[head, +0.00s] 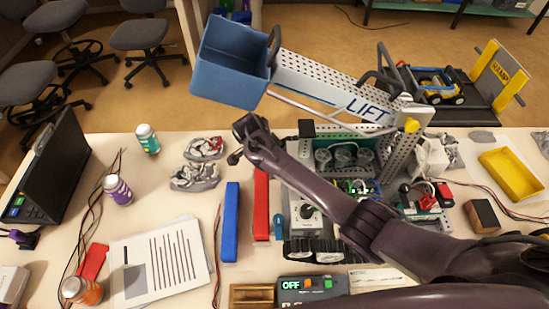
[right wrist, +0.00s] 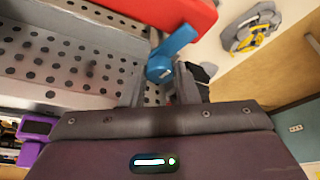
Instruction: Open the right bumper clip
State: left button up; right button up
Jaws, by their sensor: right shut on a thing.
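In the right wrist view a blue clip lever (right wrist: 172,52) with a round pivot stands at the end of a grey perforated metal plate (right wrist: 60,65), close to a red bumper (right wrist: 165,10). My right gripper (right wrist: 165,88) is shut on the clip, with a grey finger on either side of it. In the head view my right arm reaches over the table from the right. A long red bar (head: 261,203) lies there beside a long blue bar (head: 231,222), with a small blue lever (head: 280,232) to its right. My left gripper is not in view.
The club robot stands at the table's middle, its LIFT arm (head: 340,92) and blue bucket (head: 228,65) raised above my arm.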

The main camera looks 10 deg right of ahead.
jog(key=m, duration=0.2)
jog(key=m+g, duration=0.1)
jog(key=shift+w+m, duration=0.2)
jog(key=shift+m, duration=0.2)
jog(key=m+g+b, duration=0.1)
jog(key=m+b, duration=0.1)
jog(key=m, duration=0.1)
jog(key=shift+w+f+m+g, duration=0.1)
jog(key=shift+m+g, duration=0.2)
jog(key=shift+g, duration=0.1)
jog(key=m+b, duration=0.2)
jog(key=m+g+b, duration=0.1)
jog(key=m+b, duration=0.1)
jog(key=m, duration=0.1)
jog(key=shift+w+g+y+b, duration=0.15)
jog(key=shift+g+y+b, duration=0.15)
jog(key=shift+y+b, duration=0.1)
jog(key=shift+d+m+g+y+b, duration=0.15)
jog(key=shift+m+g+y+b, duration=0.3)
jog(key=shift+m+b, duration=0.95)
jog(key=shift+m, duration=0.3)
jog(key=o, duration=0.7)
jog(key=shift+p, duration=0.3)
